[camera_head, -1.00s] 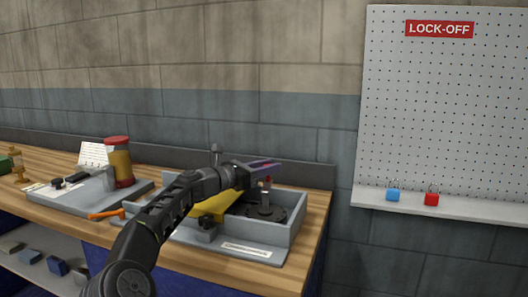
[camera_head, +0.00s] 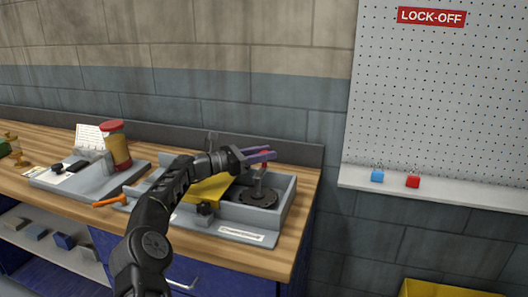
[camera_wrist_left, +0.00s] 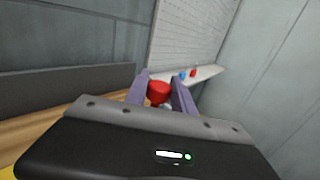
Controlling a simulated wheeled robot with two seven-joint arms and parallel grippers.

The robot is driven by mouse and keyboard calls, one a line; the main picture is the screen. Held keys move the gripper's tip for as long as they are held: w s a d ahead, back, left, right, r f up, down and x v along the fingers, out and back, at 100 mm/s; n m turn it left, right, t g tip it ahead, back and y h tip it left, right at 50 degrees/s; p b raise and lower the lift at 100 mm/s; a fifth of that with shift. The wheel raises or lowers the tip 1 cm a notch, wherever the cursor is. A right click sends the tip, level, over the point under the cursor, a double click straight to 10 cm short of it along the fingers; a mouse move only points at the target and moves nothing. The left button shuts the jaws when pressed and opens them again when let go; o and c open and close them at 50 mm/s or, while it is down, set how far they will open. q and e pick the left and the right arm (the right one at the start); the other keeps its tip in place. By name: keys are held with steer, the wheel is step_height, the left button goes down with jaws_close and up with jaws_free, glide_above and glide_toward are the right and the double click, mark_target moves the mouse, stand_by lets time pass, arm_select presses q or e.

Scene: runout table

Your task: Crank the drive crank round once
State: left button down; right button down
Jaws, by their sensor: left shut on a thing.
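The drive crank (camera_head: 258,197) is a dark round disc with a grey post, standing in the right part of a grey tray-like housing (camera_head: 285,208) on the bench. Its red knob (camera_wrist_left: 159,92) sits between the two purple fingers in the left wrist view. My left gripper (camera_head: 262,155) reaches in from the left above the disc and is shut on the red knob, which the fingers mostly hide in the head view. My right gripper is not in view.
A yellow piece (camera_head: 208,190) and a black knob (camera_head: 205,209) are beside the crank. Blue and red padlocks (camera_head: 413,181) sit on the right ledge. A yellow bin (camera_head: 440,288) is below.

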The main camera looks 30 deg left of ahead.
arm_select(q)
steer(key=c, duration=1.1)
jaws_free()
steer(key=shift+o, duration=0.2)
steer(key=b+v, duration=0.1)
steer(key=v, duration=0.6)
steer(key=shift+s+a, duration=0.2)
steer(key=shift+s, duration=0.1)
steer(key=shift+c, duration=0.3)
